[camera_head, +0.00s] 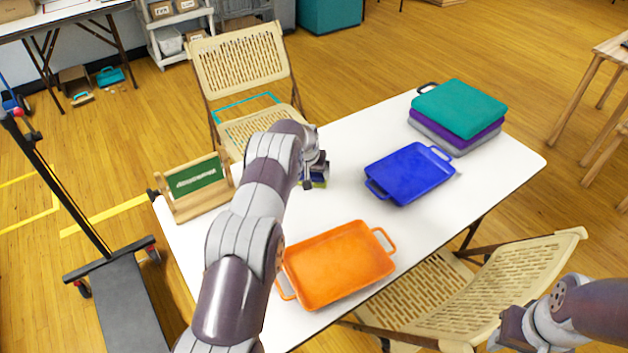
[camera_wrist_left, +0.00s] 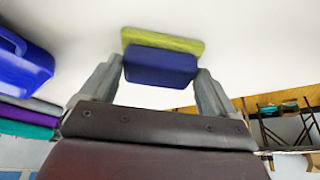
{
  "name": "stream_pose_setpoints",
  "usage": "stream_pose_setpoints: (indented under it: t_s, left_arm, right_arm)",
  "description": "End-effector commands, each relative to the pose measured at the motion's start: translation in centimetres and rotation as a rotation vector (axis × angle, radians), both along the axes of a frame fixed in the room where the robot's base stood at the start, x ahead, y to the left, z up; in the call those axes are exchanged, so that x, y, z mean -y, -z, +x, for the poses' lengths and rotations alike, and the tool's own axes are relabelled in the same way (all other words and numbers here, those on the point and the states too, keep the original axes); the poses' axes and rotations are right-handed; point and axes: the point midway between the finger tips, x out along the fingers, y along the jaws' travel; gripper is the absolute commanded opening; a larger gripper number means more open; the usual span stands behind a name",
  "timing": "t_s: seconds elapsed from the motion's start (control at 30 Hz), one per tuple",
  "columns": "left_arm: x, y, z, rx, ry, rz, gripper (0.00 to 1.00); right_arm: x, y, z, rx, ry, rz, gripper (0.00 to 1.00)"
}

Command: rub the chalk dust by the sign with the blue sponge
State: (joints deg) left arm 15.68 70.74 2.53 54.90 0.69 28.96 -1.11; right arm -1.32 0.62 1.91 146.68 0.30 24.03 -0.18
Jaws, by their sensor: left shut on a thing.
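The blue sponge (camera_wrist_left: 160,68) has a yellow-green layer on its far face in the left wrist view. My left gripper (camera_head: 315,172) is shut on it, with one finger on each side. In the head view the sponge (camera_head: 320,178) is partly hidden by the gripper, over the white table; I cannot tell whether it touches the top. The sign (camera_head: 196,182), a green board in a wooden frame, stands at the table's left end, left of my left arm. I see no chalk dust; my arm hides some table near the sign. My right gripper (camera_head: 508,332) is at the lower right, its fingers unclear.
An orange tray (camera_head: 338,264) lies at the table's front and a blue tray (camera_head: 411,174) right of the sponge. Stacked teal, purple and grey trays (camera_head: 459,109) are at the far right. The white table (camera_head: 365,135) is bare behind the blue tray. Folding chairs stand behind and in front.

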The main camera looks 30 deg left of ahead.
Motion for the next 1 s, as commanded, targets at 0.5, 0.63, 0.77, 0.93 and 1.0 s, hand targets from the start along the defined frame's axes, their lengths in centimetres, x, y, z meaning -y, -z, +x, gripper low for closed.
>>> stream_pose_setpoints:
  t_s: [0.5, 0.63, 0.77, 0.93, 1.0]
  left_arm:
    - [0.0, -2.5, 0.0, -0.002, 0.000, -0.001, 0.65]
    - [-0.1, -4.3, 0.0, -0.001, 0.000, 0.000, 0.65]
    - [0.0, -5.9, -0.1, -0.003, 0.000, -0.001, 0.65]
    - [0.0, -6.0, -0.1, -0.003, 0.000, -0.001, 0.65]
    - [0.0, -6.0, -0.1, -0.003, 0.000, -0.001, 0.65]
  right_arm:
    - [0.0, -1.5, 0.0, 0.001, 0.000, 0.000, 0.43]
    - [0.0, -2.4, 0.0, 0.001, 0.000, 0.000, 0.43]
    - [0.0, -3.1, 0.0, 0.001, 0.000, 0.000, 0.43]
    - [0.0, -3.0, 0.0, 0.000, 0.000, 0.000, 0.43]
    - [0.0, -3.0, 0.0, 0.000, 0.000, 0.000, 0.43]
